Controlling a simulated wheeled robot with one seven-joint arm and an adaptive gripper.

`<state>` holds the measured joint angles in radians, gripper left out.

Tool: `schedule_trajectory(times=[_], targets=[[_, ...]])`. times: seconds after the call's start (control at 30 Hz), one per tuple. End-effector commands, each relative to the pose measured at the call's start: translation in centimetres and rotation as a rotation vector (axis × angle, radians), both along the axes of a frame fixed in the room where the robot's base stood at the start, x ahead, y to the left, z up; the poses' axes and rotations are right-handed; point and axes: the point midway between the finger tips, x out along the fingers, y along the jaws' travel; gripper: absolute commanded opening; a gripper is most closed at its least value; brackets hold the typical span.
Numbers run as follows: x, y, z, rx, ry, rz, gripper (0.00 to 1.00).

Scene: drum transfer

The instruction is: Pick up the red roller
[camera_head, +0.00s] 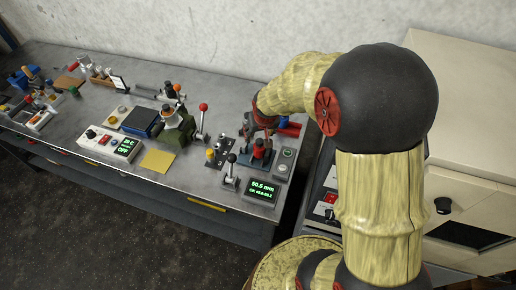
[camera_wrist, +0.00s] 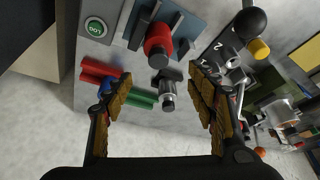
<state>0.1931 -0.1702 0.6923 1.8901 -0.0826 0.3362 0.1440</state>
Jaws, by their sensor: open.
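A red roller (camera_wrist: 96,70) lies at the back of the bench, left of centre in the wrist view. It also shows in the head view (camera_head: 291,128), just right of my gripper, partly hidden by my arm. A green roller (camera_wrist: 141,98) lies close to it. My gripper (camera_wrist: 160,103) is open, its two ribbed fingers wide apart. The left finger overlaps the rollers in the picture; contact cannot be told. A dark and grey cylindrical part (camera_wrist: 167,95) shows between the fingers, and I cannot tell whether it is held by anything.
A green-lit button box (camera_wrist: 95,27) and a display reading 50.5 mm (camera_head: 261,189) are close by. Lever stations (camera_head: 202,115) crowd the bench to the left. A pale wall (camera_head: 200,30) stands behind.

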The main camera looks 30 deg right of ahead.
Motion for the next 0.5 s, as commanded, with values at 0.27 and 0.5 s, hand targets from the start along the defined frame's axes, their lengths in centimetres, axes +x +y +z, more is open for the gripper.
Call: schedule_trajectory(times=[0.27,0.5], targets=[[0.2,-0.2,-2.5,0.000,0.004,0.001,0.57],[0.9,-0.4,-5.9,0.001,0.004,-0.001,0.57]])
